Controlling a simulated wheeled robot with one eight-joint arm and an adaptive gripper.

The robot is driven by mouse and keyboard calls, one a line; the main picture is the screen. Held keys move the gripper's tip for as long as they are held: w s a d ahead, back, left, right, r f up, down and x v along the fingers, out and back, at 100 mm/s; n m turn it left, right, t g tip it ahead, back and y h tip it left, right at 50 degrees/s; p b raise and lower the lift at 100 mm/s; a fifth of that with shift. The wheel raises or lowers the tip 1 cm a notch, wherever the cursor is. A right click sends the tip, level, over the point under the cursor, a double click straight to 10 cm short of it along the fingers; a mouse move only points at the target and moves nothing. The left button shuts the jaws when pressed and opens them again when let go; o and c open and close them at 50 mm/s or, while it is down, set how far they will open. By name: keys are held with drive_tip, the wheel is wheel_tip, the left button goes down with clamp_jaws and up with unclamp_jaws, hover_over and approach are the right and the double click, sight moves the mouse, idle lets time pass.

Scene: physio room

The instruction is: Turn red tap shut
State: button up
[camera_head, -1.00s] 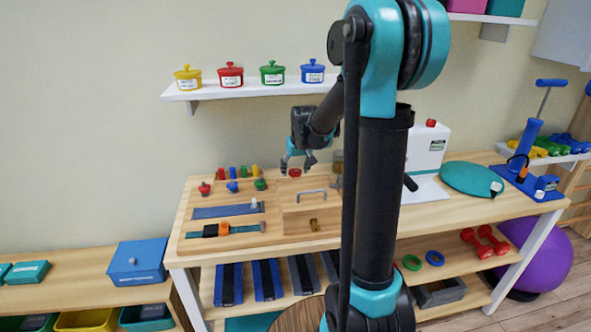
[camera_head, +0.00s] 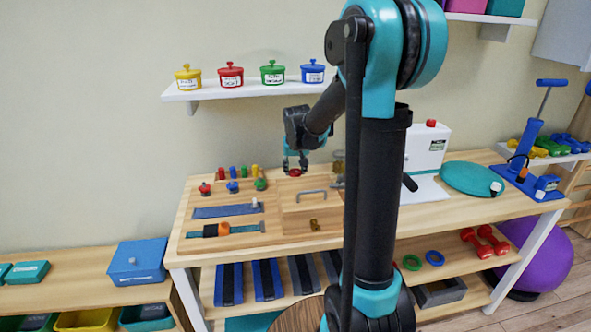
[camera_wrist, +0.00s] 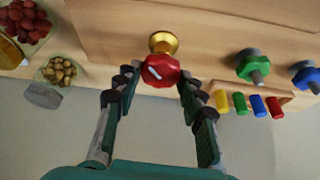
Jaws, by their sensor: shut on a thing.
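The red tap (camera_wrist: 160,71) is a red round knob with a white mark on a brass stem, near the middle of the wrist view. In the head view the red tap (camera_head: 295,172) shows small at the back of the wooden activity board (camera_head: 290,225). My gripper (camera_head: 295,168) is over it and points down, with a finger on either side. In the wrist view my gripper (camera_wrist: 158,84) has its fingertips at the left and right of the knob, shut on it. The far side of the knob is hidden.
Coloured pegs (camera_wrist: 248,104) and a green knob (camera_wrist: 253,66) stand to one side. Small jars (camera_wrist: 60,70) are on the other side in the wrist view. A metal handle (camera_head: 312,194) is on the board in front. A shelf (camera_head: 250,88) with coloured pots hangs above.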

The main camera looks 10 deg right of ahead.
drive_tip(key=m+h, duration=0.1)
drive_tip(key=m, duration=0.2)
drive_tip(key=m+h, duration=0.1)
drive_tip(key=m, duration=0.2)
drive_tip(key=shift+w+a+m+g, duration=0.1)
drive_tip(key=shift+a+m+g, duration=0.1)
drive_tip(key=shift+m+g, duration=0.2)
drive_tip(key=shift+h, duration=0.3)
drive_tip(key=o, duration=1.2)
drive_tip(key=shift+c, duration=0.2)
drive_tip(key=v, duration=1.2)
drive_tip(key=shift+w, duration=0.1)
